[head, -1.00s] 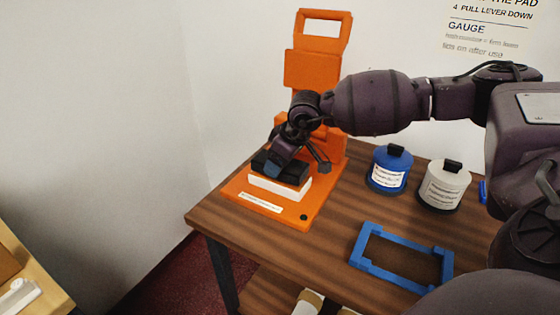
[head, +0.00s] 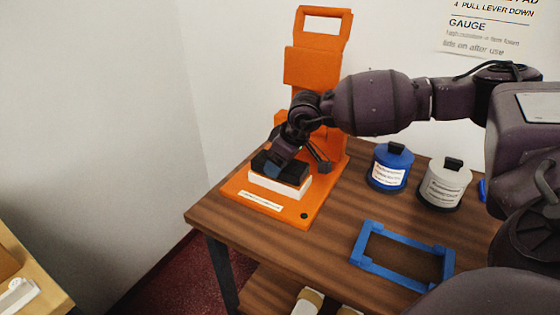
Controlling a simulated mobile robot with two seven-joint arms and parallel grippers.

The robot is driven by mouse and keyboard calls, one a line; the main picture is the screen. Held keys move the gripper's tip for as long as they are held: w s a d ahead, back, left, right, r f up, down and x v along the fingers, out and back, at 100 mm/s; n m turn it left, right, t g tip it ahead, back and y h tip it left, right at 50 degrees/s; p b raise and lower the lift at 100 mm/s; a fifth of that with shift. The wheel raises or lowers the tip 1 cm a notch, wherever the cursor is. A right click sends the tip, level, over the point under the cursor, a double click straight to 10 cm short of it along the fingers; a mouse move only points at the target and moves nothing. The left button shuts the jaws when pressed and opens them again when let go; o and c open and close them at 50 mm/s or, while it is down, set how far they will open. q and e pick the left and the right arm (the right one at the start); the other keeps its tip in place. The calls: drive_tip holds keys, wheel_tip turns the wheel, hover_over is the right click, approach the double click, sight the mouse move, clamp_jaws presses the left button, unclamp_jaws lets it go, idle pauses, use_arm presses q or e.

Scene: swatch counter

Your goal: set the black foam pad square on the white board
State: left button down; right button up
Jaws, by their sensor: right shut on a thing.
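The black foam pad (head: 293,173) lies over the white board (head: 275,188), its edges close to the board's edges. I cannot tell whether it rests fully on it or is exactly square. The white board sits on the base of the orange press (head: 244,188). My right gripper (head: 276,167) reaches down from above and is shut on the black pad, hiding part of its top. My left gripper is not in view.
A blue pot (head: 390,167) and a white pot (head: 443,186) stand right of the press. A blue rectangular frame (head: 404,242) lies flat near the table's front. The brown table (head: 300,245) is clear between press and frame. A wall is behind.

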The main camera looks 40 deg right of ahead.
drive_tip(key=shift+f, duration=0.25)
drive_tip(key=o, duration=1)
drive_tip(key=shift+c, duration=0.2)
drive_tip(key=shift+r, duration=0.15)
drive_tip(key=p+v, duration=0.1)
drive_tip(key=v, duration=0.8)
drive_tip(key=shift+s+r, duration=0.1)
drive_tip(key=shift+r, duration=0.15)
drive_tip(key=shift+s+r+p, duration=0.2)
drive_tip(key=shift+r+p, duration=0.1)
drive_tip(key=shift+r, duration=0.1)
drive_tip(key=shift+r, duration=0.1)
